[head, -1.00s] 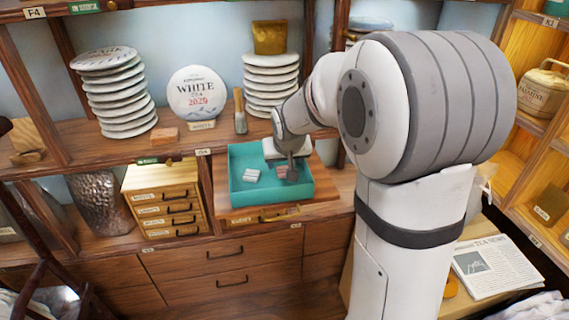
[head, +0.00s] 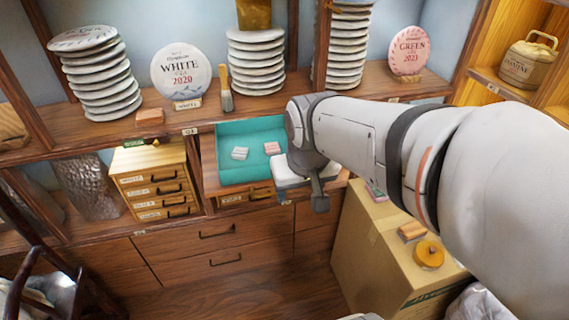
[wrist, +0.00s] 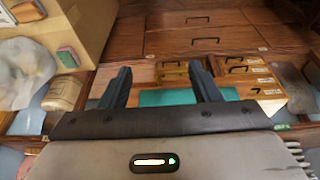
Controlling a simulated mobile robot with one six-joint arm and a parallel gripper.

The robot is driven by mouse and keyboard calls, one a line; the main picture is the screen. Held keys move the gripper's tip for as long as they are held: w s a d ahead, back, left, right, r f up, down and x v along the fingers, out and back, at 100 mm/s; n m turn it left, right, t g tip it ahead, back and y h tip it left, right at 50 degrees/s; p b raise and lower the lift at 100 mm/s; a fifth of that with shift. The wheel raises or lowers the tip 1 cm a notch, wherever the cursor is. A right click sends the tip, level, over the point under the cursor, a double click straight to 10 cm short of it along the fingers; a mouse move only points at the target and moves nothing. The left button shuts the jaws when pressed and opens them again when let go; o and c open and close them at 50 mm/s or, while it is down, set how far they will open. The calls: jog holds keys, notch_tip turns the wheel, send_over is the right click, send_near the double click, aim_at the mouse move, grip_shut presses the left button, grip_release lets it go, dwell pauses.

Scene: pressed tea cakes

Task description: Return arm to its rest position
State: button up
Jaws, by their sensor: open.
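My gripper (head: 319,198) hangs in front of the right front corner of the teal tray (head: 250,174), apart from the blocks in it. In the wrist view my gripper (wrist: 160,82) is open, its two dark fingers spread with nothing between them. The tray holds a whitish block (head: 239,153) and a pinkish block (head: 272,148) lying side by side with a gap. My arm crosses the right half of the head view and hides the tray's right side. A strip of the tray (wrist: 168,97) shows between the fingers in the wrist view.
A cardboard box (head: 372,262) stands below my arm, bearing a round yellow-orange object (head: 429,254) and small blocks. Stacked tea cakes (head: 98,75) and a white tea disc (head: 182,75) stand on the shelf. A small drawer cabinet (head: 152,182) stands left of the tray. Open floor lies in front.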

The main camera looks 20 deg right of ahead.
jog(key=shift+g, duration=0.4)
jog(key=s, duration=0.1)
jog(key=s+f, duration=0.1)
jog(key=s, duration=0.1)
jog(key=s+f, duration=0.1)
jog(key=shift+s, duration=0.4)
jog(key=shift+r+p, duration=0.5)
jog(key=shift+r, duration=0.05)
